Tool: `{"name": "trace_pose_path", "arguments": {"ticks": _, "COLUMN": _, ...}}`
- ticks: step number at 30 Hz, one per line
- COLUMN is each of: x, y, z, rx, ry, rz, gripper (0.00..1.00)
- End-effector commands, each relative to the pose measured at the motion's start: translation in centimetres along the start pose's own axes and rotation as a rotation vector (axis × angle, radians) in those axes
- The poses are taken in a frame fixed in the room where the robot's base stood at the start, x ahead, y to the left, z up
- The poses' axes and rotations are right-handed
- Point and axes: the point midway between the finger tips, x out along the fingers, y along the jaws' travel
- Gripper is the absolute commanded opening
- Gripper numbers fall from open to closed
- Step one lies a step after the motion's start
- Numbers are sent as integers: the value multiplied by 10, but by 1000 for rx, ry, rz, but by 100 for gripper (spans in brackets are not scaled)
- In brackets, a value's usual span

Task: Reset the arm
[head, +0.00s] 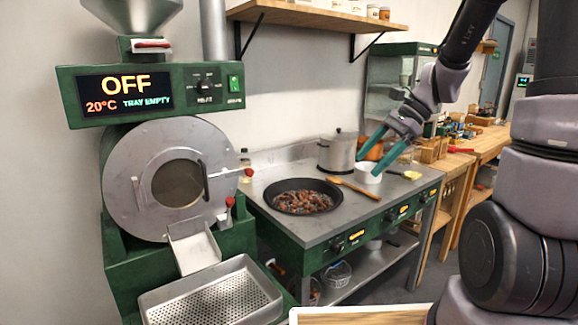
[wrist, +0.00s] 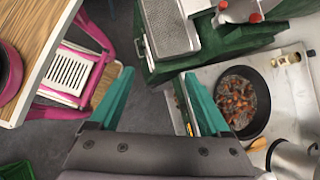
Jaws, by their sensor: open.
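My gripper (head: 381,152) is raised in front of the stove counter in the head view, its two teal fingers spread apart with nothing between them. In the wrist view my gripper (wrist: 155,98) is also open and empty, with grey floor and part of the green machine showing past it. My arm comes down from the upper right in the head view. A dark pan of chestnuts (head: 303,198) sits on the steel counter, apart from the fingers; it also shows in the wrist view (wrist: 240,98).
The green roaster (head: 180,215) stands at left, its display reading OFF and TRAY EMPTY, with a perforated tray (head: 212,303) below. A steel pot (head: 337,152), white bowl (head: 368,173) and wooden spoon (head: 352,188) are on the counter. A pink stool (wrist: 68,72) stands left in the wrist view.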

Motion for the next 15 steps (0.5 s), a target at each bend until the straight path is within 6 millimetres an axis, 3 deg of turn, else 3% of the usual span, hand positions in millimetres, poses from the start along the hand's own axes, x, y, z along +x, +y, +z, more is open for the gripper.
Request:
{"name": "trace_pose_path", "arguments": {"ticks": 3, "x": -26, "y": 17, "z": 21, "rx": -209, "ry": 146, "rz": -20, "gripper": 81}}
{"name": "trace_pose_path", "arguments": {"ticks": 15, "x": -105, "y": 73, "z": 67, "rx": -837, "ry": 631, "rz": -86, "gripper": 81}}
